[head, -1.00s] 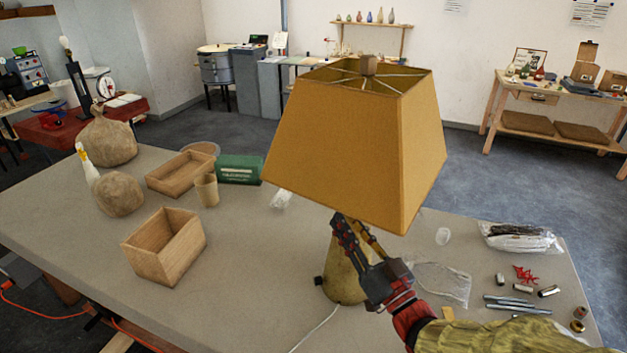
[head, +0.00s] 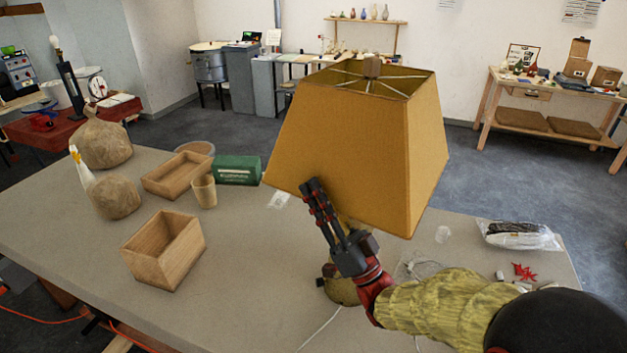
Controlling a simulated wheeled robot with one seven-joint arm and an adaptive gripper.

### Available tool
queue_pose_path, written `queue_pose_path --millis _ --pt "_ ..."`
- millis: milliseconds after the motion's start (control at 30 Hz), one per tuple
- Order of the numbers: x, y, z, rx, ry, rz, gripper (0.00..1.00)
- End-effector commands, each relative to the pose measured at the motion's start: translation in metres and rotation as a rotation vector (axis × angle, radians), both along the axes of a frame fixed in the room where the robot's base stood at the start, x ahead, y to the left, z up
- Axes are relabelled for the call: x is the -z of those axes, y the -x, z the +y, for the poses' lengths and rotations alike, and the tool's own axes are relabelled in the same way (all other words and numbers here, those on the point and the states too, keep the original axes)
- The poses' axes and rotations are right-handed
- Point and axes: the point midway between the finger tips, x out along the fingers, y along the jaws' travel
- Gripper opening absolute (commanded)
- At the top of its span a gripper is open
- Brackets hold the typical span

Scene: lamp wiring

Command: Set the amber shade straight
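The amber shade (head: 350,145) is a four-sided tapered lampshade with a wooden knob and spokes at its open top. It sits tilted on the lamp, its lower edge sloping down to the right. The lamp base (head: 343,289) stands on the table below it, mostly hidden behind my gripper. My gripper (head: 313,188) is in front of the shade's lower edge, fingers pointing up and left, tips overlapping the front panel. I cannot tell whether the fingers touch the shade. The fingers look close together, but whether they are shut is unclear.
An open wooden box (head: 165,250), a shallow wooden tray (head: 178,174), a wooden cup (head: 204,191) and a green box (head: 237,169) stand on the table's left. Plastic-bagged parts (head: 518,235) lie at right. A white cord (head: 318,328) runs toward the front edge.

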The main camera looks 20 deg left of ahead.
Motion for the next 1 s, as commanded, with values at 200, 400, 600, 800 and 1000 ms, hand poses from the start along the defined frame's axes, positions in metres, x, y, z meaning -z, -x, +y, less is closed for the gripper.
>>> queue_pose_path --millis 200,400,600,800,1000 --pt "-0.014 -0.007 0.012 -0.001 0.000 -0.002 0.21" --pt "-0.016 -0.009 0.014 0.001 0.000 -0.001 0.21" --pt "-0.015 -0.009 0.014 0.001 0.000 -0.001 0.16" --pt "-0.015 -0.009 0.014 0.001 0.000 -0.001 0.05" --pt "-0.015 -0.009 0.014 0.001 0.000 -0.001 0.00"
